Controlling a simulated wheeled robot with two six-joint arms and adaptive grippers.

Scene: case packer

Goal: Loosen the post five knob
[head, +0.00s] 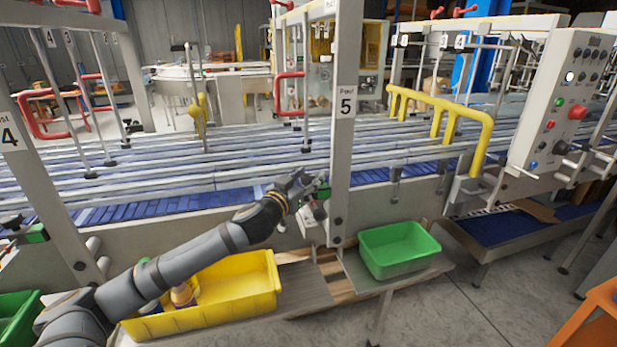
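Post five (343,150) is a grey upright with a label reading "Post 5", in the middle of the head view. My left arm reaches in from the lower left. My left gripper (303,188) is at the left side of the post, below the label, beside a small fitting with a green part (323,191). The knob itself cannot be made out; the gripper may hide it. The fingers are too small and overlapped to show whether they are open, shut or touching the knob. My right gripper is out of view.
A yellow bin (262,282) and a green bin (405,243) stand on the low shelf in front. Conveyor rails (200,172) run behind the post. A yellow guard rail (440,103) and a control panel (560,100) are at the right. Post four (40,185) stands at the left.

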